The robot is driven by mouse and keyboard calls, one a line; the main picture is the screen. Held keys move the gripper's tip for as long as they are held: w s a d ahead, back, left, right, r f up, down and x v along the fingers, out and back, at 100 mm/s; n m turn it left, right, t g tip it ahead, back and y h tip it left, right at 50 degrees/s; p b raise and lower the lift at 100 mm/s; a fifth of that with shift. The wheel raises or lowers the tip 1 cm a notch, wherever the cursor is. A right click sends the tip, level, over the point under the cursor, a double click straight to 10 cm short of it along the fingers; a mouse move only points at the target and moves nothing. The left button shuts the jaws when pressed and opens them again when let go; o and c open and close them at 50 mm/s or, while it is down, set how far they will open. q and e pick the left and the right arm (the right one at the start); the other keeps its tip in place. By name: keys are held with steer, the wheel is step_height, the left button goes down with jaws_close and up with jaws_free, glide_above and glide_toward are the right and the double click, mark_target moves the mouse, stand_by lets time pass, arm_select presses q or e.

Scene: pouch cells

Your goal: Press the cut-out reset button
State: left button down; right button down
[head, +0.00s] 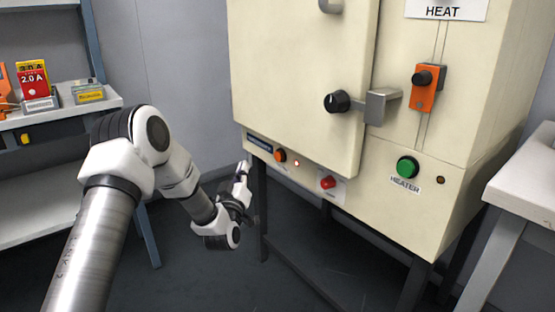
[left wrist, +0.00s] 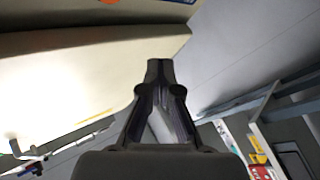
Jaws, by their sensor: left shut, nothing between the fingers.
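The cream cabinet (head: 300,80) has several controls along its lower front panel: an orange button (head: 280,155), a red button (head: 327,182) and a green button (head: 407,167) labelled HEATER. The labels by the orange and red buttons are too small to read, so I cannot tell which is the cut-out reset. My left gripper (head: 243,168) is shut and empty, just left of the cabinet's lower left corner and apart from the buttons. In the left wrist view its closed fingertips (left wrist: 160,65) point up. My right gripper is not in view.
A small light (head: 296,163) sits beside the orange button. A shelf (head: 70,113) with boxes stands left, a white table (head: 525,185) right.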

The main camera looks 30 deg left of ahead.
mark_target(279, 156)
arm_select(q)
steer(key=w+d+b, duration=0.3)
steer(key=w, duration=0.4)
steer(key=shift+w+d, duration=0.15)
steer(key=shift+w, duration=0.25)
steer(key=shift+w, duration=0.1)
stand_by(1.0)
steer(key=shift+w+d, duration=0.15)
steer(key=shift+w, duration=0.15)
steer(key=shift+w+d, duration=0.2)
steer(key=shift+w, duration=0.25)
stand_by(0.6)
steer(key=shift+s+a, duration=0.35)
steer(key=shift+s, duration=0.5)
steer(key=shift+p, duration=0.3)
